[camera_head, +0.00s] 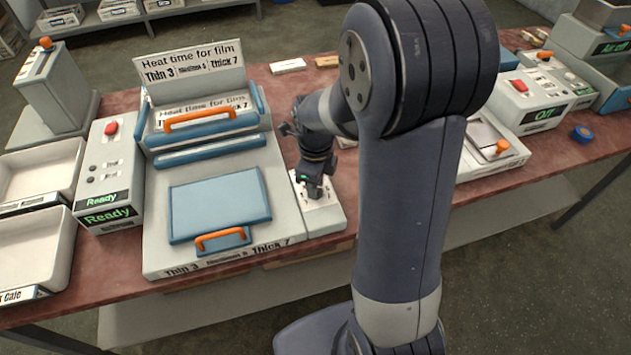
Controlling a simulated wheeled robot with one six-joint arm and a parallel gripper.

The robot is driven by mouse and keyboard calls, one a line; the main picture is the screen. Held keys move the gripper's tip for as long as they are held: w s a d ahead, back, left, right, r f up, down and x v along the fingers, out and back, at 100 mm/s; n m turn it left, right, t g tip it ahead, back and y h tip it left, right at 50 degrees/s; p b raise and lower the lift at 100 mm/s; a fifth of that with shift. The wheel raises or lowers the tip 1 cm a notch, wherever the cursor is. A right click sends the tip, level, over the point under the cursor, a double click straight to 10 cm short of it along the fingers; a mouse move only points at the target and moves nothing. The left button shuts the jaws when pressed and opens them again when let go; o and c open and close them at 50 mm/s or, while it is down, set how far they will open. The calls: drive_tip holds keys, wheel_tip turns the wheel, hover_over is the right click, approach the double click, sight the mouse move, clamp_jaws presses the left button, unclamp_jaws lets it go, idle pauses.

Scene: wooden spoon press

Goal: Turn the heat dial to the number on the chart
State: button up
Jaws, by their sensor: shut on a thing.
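The heat chart (192,62) stands upright behind the press and reads "Heat time for film", with "Thin 3", a blurred middle entry and "Thick 7". The press (160,250) has a blue pad and orange handles. A pale dial panel (325,222) with small dark marks sits at its right side. My gripper (313,190) points down onto this panel and is shut on the heat dial. The gripper hides the dial, so its setting cannot be read.
A control box (108,165) with a red button and green "Ready" displays stands left of the press, beside white trays (35,245). Right of my arm are a box reading "Off" (540,105) and blue tape (582,134). My arm hides part of the table.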

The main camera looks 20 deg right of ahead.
drive_tip(key=o, duration=1)
drive_tip(key=shift+c, duration=0.2)
drive_tip(key=shift+r, duration=0.15)
wheel_tip(320, 180, up, 11)
drive_tip(key=shift+f, duration=0.2)
wheel_tip(320, 180, down, 11)
drive_tip(key=shift+f, duration=0.1)
